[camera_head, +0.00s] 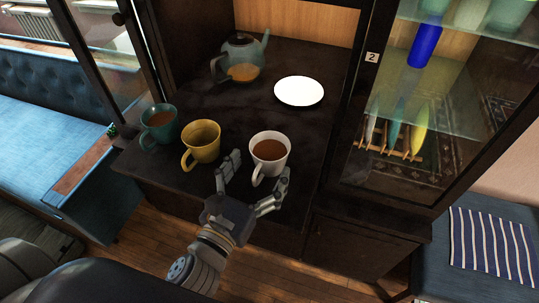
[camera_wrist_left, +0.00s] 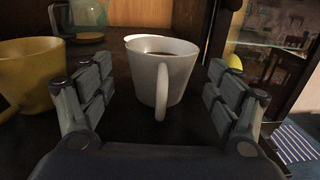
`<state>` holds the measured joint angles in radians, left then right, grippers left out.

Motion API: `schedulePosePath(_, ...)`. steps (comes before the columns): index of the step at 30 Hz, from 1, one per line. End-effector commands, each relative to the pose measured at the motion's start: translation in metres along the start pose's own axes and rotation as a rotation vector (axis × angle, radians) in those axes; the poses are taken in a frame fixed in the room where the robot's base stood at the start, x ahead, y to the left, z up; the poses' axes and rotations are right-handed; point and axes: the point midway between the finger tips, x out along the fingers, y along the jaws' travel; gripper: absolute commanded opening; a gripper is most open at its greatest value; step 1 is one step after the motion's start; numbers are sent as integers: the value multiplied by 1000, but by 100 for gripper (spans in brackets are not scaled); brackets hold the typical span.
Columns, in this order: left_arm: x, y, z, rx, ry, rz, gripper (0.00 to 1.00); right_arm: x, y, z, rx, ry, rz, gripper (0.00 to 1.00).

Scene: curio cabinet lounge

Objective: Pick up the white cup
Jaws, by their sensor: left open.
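The white cup (camera_head: 269,150) stands upright on the dark cabinet shelf and holds a brown drink. Its handle faces my left gripper (camera_head: 254,178). The gripper is open, with one finger to the left of the handle and the other to the right and in front of the cup. In the left wrist view the white cup (camera_wrist_left: 170,75) sits between the two open fingers of the left gripper (camera_wrist_left: 158,98), slightly beyond their tips, with its handle towards me. I see no contact. My right gripper is not in view.
A yellow cup (camera_head: 201,142) stands close to the left, with a teal cup (camera_head: 158,128) beyond it. A white plate (camera_head: 299,91) and a teal teapot (camera_head: 242,56) are farther back. The cabinet's glass door (camera_head: 425,110) is on the right.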

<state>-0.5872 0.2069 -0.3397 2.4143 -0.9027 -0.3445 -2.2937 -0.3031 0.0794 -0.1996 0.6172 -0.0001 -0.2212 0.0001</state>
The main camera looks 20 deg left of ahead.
Motion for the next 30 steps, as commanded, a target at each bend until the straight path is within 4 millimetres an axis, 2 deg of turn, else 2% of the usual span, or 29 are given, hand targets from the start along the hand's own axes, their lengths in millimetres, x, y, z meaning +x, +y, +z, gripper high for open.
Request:
schedulePosePath(4,14,-1,7,-1,-2,1,82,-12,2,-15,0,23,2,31)
schedulePosePath(8,33,-2,11,-3,-2,1,82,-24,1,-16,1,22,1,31)
schedulePosePath(12,47,-2,7,-1,-1,0,82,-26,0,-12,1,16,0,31)
schedulePosePath(21,51,-2,5,-1,0,-1,82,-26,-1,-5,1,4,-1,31)
schedulePosePath(23,51,-2,5,-1,0,-1,71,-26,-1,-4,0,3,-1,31)
schedulePosePath(28,51,-2,5,-1,1,0,33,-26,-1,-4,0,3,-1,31)
schedulePosePath(30,51,-2,5,-1,1,-1,29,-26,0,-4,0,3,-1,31)
